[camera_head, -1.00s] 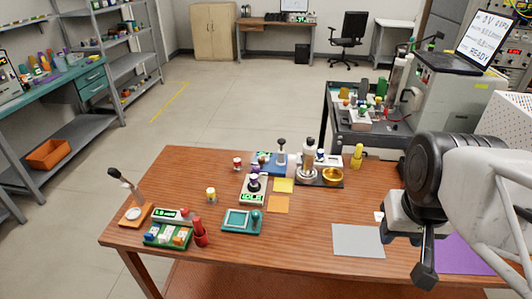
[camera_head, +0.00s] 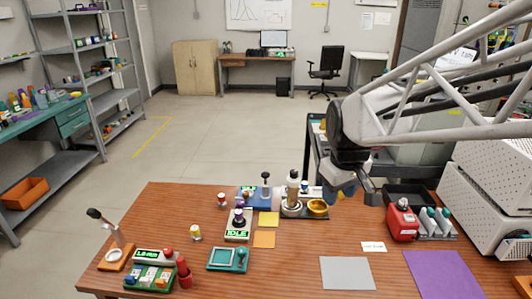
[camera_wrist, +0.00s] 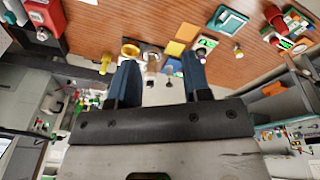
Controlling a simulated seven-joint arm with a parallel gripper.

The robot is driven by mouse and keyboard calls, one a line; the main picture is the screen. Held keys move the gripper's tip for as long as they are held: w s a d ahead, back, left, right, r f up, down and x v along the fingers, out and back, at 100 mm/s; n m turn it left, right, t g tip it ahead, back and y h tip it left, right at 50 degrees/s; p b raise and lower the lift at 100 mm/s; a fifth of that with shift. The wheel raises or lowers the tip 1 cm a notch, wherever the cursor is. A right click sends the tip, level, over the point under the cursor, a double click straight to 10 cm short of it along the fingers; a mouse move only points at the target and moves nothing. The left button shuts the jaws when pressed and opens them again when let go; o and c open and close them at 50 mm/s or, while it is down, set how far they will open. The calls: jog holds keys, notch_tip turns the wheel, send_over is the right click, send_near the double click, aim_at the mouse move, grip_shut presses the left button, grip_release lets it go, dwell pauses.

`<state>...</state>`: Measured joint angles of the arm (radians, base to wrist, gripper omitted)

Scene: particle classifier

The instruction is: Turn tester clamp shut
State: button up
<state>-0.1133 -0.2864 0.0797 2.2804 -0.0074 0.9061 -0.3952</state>
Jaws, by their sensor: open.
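My gripper (camera_head: 356,190) hangs above the table's back edge, right of the brass cup, open and empty. In the wrist view its two blue fingers stand apart (camera_wrist: 159,68). No part is clearly marked as the tester clamp. The likely testers are a pale unit with an IDLE display and dark knob (camera_head: 238,228), and behind it a blue-based unit with a black-topped post (camera_head: 265,184). The IDLE unit also shows in the wrist view (camera_wrist: 204,46). My gripper touches neither. I cannot tell how the clamp is turned.
A bottle-like post (camera_head: 292,190) and a brass cup (camera_head: 317,207) stand between my gripper and these units. A teal tray (camera_head: 228,258) lies in front. A red box (camera_head: 402,221) stands at right.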

jog(key=w+a+f+n, duration=0.1)
jog(key=w+a+n, duration=0.15)
jog(key=w, duration=0.35)
jog(key=w+a+f+n, duration=0.1)
jog(key=w+a+f, duration=0.15)
jog(key=w, duration=0.25)
jog(key=n+g, duration=0.2)
jog(key=n, duration=0.8)
send_over(241, 202)
jog(key=f, duration=2.1)
jog(key=shift+s+d, duration=0.25)
jog(key=shift+w+a+f+n, duration=0.25)
jog(key=shift+a+f, duration=0.1)
jog(key=shift+f, duration=0.05)
jog(key=shift+f, duration=3.9)
jog(key=shift+c, duration=0.3)
